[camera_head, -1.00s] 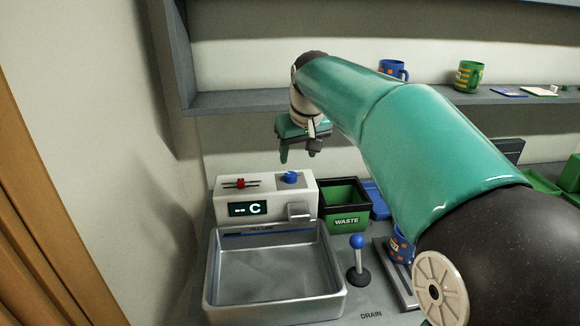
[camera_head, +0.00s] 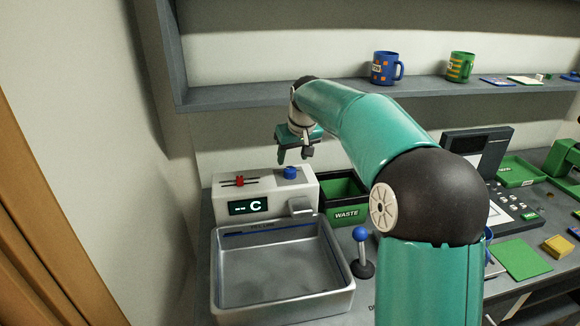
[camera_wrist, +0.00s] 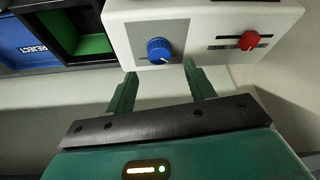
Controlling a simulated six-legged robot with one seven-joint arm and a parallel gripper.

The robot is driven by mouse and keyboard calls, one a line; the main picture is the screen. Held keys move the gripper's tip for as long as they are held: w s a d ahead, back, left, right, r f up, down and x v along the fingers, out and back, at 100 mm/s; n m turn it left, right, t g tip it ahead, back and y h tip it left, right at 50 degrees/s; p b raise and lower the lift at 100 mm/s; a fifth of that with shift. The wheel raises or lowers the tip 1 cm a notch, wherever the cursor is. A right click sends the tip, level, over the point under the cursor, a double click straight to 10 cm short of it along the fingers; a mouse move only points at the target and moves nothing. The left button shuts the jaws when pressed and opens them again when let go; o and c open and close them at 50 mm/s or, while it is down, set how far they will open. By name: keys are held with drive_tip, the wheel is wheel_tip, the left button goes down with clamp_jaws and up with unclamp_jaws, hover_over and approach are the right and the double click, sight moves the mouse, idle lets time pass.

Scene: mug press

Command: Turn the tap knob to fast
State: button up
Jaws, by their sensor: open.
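The tap knob (camera_head: 290,172) is a blue round dial on top of the white tap unit (camera_head: 288,189), right of a red slider (camera_head: 239,181). In the wrist view the blue knob (camera_wrist: 159,50) sits on a grey panel, with the red slider (camera_wrist: 249,40) to its right. My gripper (camera_head: 295,157) is open and empty, above and close to the knob. In the wrist view its two fingers (camera_wrist: 159,88) point towards the knob, one on each side of its line, apart from it. The unit's display (camera_head: 248,207) reads "-- C".
A metal basin (camera_head: 283,295) stands in front of the unit. A blue-topped lever (camera_head: 360,236) is right of the basin. A green-lined WASTE bin (camera_head: 346,213) stands beside the unit. Mugs (camera_head: 387,68) stand on the shelf above. A wall closes off the left side.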

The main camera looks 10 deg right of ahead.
sight(290, 169)
drive_tip(key=shift+x, duration=2.75)
drive_tip(key=c, duration=1)
